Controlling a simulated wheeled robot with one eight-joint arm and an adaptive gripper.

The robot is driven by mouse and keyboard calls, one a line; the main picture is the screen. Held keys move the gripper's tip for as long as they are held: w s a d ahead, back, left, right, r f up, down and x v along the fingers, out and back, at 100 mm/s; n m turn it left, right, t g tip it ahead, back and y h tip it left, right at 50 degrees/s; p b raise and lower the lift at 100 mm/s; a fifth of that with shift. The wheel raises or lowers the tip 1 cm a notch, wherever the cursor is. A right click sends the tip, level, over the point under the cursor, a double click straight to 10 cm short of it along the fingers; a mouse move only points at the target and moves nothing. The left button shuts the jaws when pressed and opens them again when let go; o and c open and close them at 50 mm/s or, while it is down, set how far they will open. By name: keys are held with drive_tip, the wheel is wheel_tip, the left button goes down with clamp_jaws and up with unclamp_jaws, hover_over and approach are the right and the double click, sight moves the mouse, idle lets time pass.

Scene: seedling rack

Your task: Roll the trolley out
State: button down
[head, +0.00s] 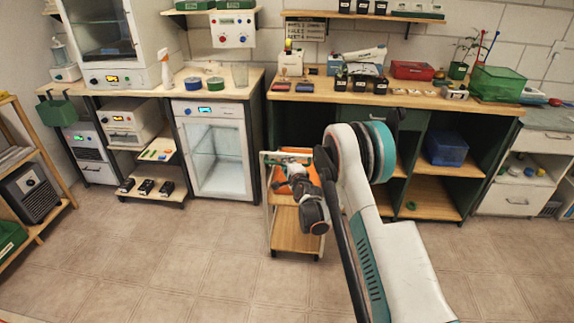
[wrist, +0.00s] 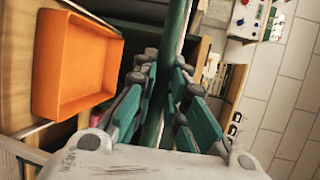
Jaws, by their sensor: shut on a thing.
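The trolley (head: 297,228) has a pale frame, wooden shelves and black castors. It stands on the floor in front of the green bench, left of my arm. An orange tray (head: 284,185) sits on its upper shelf and fills the left of the wrist view (wrist: 75,65). My gripper (wrist: 164,65) is shut on a green bar (wrist: 157,110), which appears to be the trolley's handle. The bar runs between the teal fingers. In the head view my wrist and arm cover much of the trolley's right side and the grip.
A glass-fronted cabinet (head: 213,150) stands close on the trolley's left. The green bench (head: 405,93) is behind, with an open shelf bay on the right holding a blue crate (head: 446,149). The tiled floor (head: 190,260) in front is clear.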

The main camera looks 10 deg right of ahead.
drive_tip(key=c, duration=1.6)
unclamp_jaws()
drive_tip(key=v, duration=1.2)
